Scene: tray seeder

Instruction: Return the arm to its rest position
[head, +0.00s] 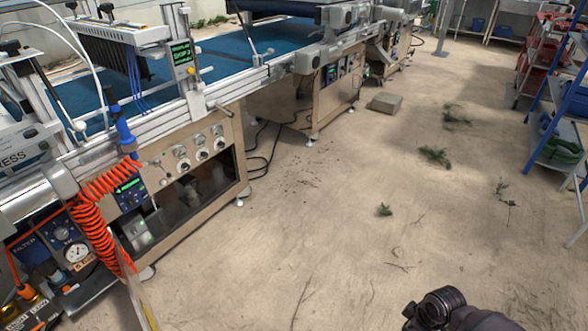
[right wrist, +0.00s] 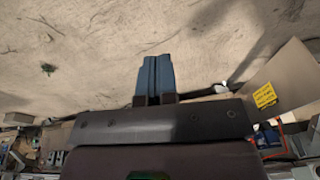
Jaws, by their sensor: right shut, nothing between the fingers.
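My right gripper (right wrist: 153,78) shows in the right wrist view as two blue-grey fingers pressed together, with nothing between them. Sandy floor lies behind the fingers. In the head view only a dark part of my right arm (head: 440,308) shows at the bottom right edge, over bare floor and apart from the seeding machine (head: 205,150). The right fingers are not visible in the head view. My left gripper is in neither view.
The machine with its blue belt (head: 225,50) fills the left and back. A coiled orange hose (head: 92,215) hangs at its front. A blue-framed rack (head: 555,95) stands at the right. A flat block (head: 385,103) and weeds (head: 436,156) lie on the otherwise open floor.

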